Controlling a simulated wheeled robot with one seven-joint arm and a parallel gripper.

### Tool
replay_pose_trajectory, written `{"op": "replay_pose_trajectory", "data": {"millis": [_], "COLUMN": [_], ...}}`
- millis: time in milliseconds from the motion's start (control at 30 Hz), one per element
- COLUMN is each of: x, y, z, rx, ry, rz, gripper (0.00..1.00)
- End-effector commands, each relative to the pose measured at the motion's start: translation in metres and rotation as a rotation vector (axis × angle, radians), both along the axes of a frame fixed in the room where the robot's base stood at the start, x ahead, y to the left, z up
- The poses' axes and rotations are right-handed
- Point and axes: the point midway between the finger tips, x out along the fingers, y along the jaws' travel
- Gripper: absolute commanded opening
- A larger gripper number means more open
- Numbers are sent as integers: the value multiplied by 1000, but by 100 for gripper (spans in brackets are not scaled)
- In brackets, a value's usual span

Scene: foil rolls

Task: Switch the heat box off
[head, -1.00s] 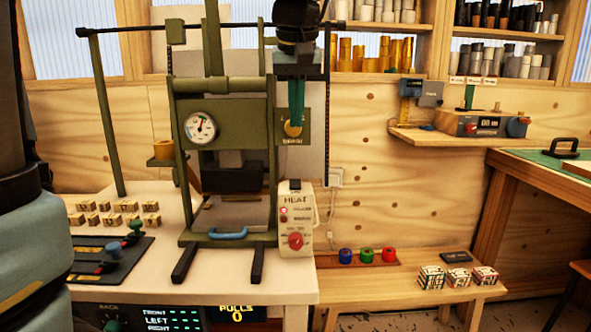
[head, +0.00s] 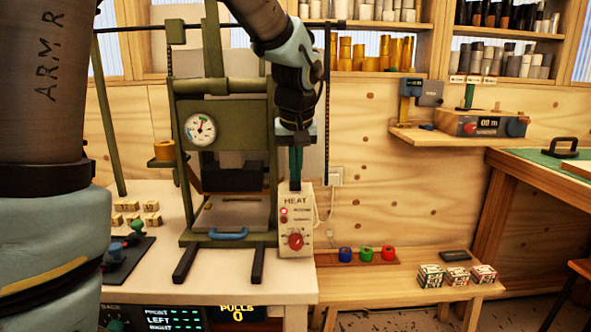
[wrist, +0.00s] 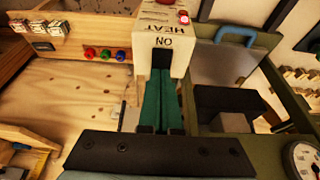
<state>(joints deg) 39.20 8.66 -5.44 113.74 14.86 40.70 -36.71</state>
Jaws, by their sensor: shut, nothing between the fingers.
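The heat box (head: 296,222) is a cream box on the bench beside the press, with a red knob (head: 295,241) and a lit red lamp (head: 284,212) on its front. It also shows in the wrist view (wrist: 166,34), upside down, with the words HEAT and ON and a dark switch opening (wrist: 161,62) at its top. My gripper (head: 295,187) is shut and empty, its green fingers pointing down at the box's top. In the wrist view the fingertips (wrist: 161,74) reach the dark opening and hide part of it. I cannot tell whether they touch the switch.
The green press frame (head: 225,160) with its dial gauge (head: 200,129) stands close on the left. A low bench on the right holds blue, green and red rings (head: 366,254) and several small patterned boxes (head: 457,277).

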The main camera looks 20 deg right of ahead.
Motion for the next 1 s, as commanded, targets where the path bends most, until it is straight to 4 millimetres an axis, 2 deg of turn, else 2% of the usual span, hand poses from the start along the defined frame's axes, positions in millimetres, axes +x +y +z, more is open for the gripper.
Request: {"op": "replay_pose_trajectory", "data": {"millis": [667, 1000], "x": [1, -12], "y": [0, 4], "z": [-4, -5], "rx": [18, 18], "ry": [49, 50], "rz": [0, -1], "gripper": [0, 0]}}
